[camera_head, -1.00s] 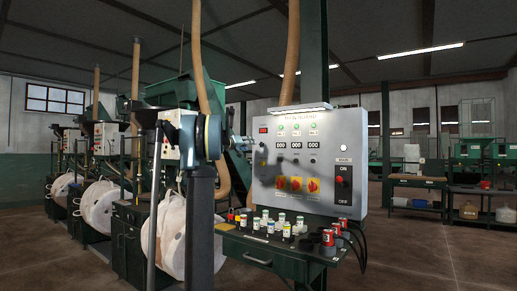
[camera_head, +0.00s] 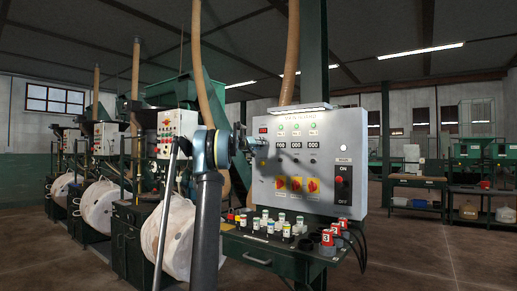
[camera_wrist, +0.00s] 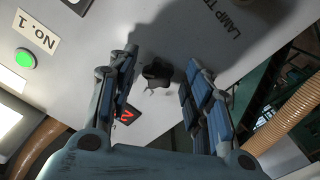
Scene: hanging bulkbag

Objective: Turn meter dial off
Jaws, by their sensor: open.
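A grey control panel (camera_head: 330,160) stands right of centre in the head view. In the wrist view, a black knob (camera_wrist: 157,73) sits on its face, between the spread fingers of my gripper (camera_wrist: 163,85). The fingers are open, with visible room on both sides of the knob; whether they reach around it in depth is unclear. A partly covered red display (camera_wrist: 126,114) shows beside the left finger. In the head view, my gripper (camera_head: 250,143) is at the panel's left part, and the arm hides some of that area.
The panel carries green lamps (camera_head: 297,127), red-and-yellow switches (camera_head: 296,184) and a black main switch (camera_head: 343,188). Below, a green shelf (camera_head: 275,250) holds several small containers. A green lamp (camera_wrist: 25,58) labelled "No. 1" shows in the wrist view. A tan hose (camera_wrist: 290,115) runs at right.

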